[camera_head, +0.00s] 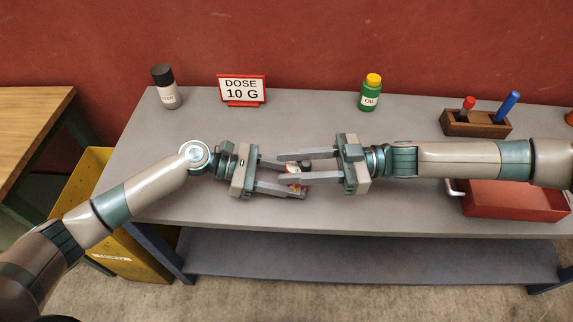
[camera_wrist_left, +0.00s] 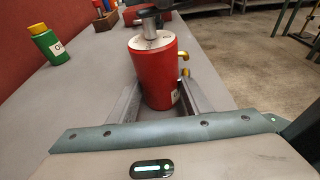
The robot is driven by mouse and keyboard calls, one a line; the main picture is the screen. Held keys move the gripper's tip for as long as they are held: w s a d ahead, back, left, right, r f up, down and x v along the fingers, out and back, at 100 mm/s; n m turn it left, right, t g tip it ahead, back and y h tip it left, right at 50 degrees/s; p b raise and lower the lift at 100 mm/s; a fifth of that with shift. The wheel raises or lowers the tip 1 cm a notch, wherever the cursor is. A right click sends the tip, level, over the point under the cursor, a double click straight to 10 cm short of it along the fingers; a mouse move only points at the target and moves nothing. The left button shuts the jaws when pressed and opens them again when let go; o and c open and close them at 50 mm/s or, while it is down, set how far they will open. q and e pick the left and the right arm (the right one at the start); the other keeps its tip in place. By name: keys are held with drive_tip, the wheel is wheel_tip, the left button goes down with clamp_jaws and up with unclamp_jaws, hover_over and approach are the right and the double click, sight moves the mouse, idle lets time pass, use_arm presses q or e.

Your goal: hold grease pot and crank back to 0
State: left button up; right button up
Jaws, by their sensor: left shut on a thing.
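The grease pot (camera_wrist_left: 158,75) is a red upright cylinder with a pale marked top and brass fittings on its side. My left gripper (camera_head: 284,178) is shut on the pot, one finger on each side. In the head view the pot (camera_head: 295,188) is mostly hidden by the fingers. My right gripper (camera_head: 282,167) comes from the right with its fingers spread apart, over the pot's top. Whether a finger touches the crank is hidden.
A dark-capped grey bottle (camera_head: 166,88), a "DOSE 10 G" sign (camera_head: 242,90) and a green oil bottle (camera_head: 370,93) stand at the back. A wooden holder (camera_head: 476,123) with pens and a red tray (camera_head: 515,203) are at the right. The bench's front left is clear.

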drive_tip(key=shift+s+a, duration=0.15)
drive_tip(key=shift+a, duration=0.6)
clamp_jaws()
drive_tip(key=shift+a+m+t, duration=0.2)
drive_tip(key=shift+m+t, duration=0.2)
drive_tip(key=shift+t, duration=0.3)
drive_tip(key=m+t, duration=0.1)
drive_tip(key=t, duration=0.1)
drive_tip(key=w+a+m+t, duration=0.1)
drive_tip(key=m+t, duration=0.1)
drive_tip(key=t, duration=0.1)
drive_tip(key=m+t+h, duration=0.1)
drive_tip(key=m+t, duration=0.1)
drive_tip(key=shift+w+a+r+t, duration=0.1)
drive_tip(key=shift+w+a+t, duration=0.15)
drive_tip(key=shift+a+t, duration=0.1)
drive_tip(key=shift+w+d+t, duration=0.1)
drive_tip(key=shift+w+t, duration=0.05)
drive_tip(key=shift+t, duration=0.1)
